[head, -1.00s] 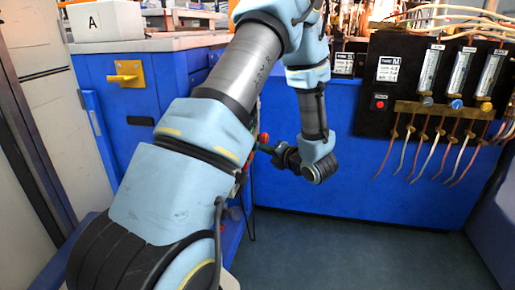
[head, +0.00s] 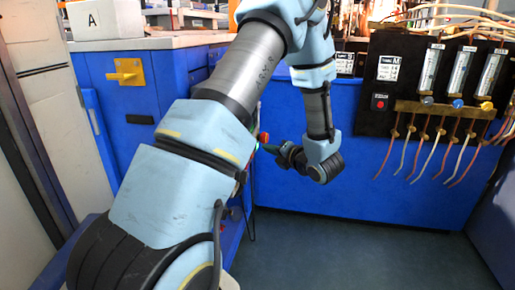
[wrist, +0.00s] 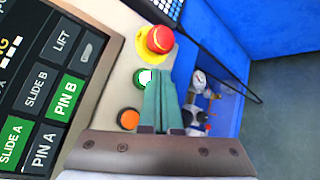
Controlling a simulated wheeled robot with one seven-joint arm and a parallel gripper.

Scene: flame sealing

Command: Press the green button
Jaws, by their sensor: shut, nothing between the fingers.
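The green button (wrist: 143,78) sits on a pale control panel (wrist: 117,82) in the wrist view, with a bright whitish centre and a green rim. It lies between a red mushroom button (wrist: 158,40) and an orange button (wrist: 128,119). My gripper (wrist: 160,73) is shut and empty, its two teal fingers together. The fingertips are right beside the green button in the picture, covering part of its right rim; I cannot tell whether they touch it. In the head view my gripper (head: 268,148) is small, near the red button (head: 263,138); the green button cannot be made out there.
A dark screen (wrist: 45,85) with labelled tiles, such as PIN B and SLIDE A, fills the wrist view's left. A blue cabinet (head: 385,190) stands behind my arm, with a black gauge panel (head: 375,118) above. Open floor (head: 350,255) lies in front.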

